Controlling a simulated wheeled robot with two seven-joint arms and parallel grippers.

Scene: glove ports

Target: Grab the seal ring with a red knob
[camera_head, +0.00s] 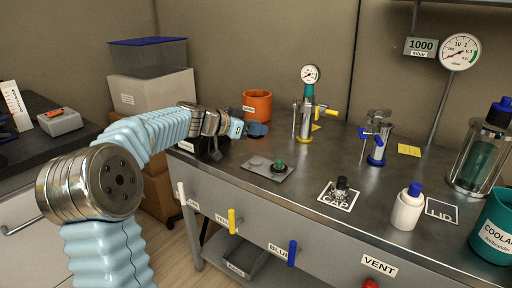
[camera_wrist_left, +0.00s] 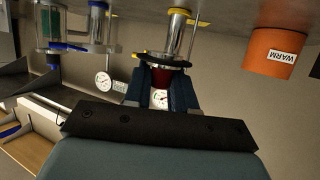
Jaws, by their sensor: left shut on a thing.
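The seal ring (camera_wrist_left: 150,62) shows in the left wrist view as a dark disc, with its red knob (camera_wrist_left: 161,78) between my left fingers. My left gripper (camera_wrist_left: 160,92) is shut on the red knob. In the head view my left gripper (camera_head: 257,130) is over the back left part of the bench, just in front of the orange pot. The ring cannot be made out there. A plate (camera_head: 288,174) with a green-knobbed piece (camera_head: 278,165) lies on the bench to the right of and nearer than the gripper. My right gripper is not in view.
An orange pot (camera_head: 257,105) marked WARM stands behind the gripper. A gauge column (camera_head: 306,120) and a blue-handled metal fitting (camera_head: 376,140) stand farther right. A CAP mat (camera_head: 327,196), a white bottle (camera_head: 407,210) and a teal COOLANT can (camera_head: 494,235) are toward the right. Bare bench lies between them.

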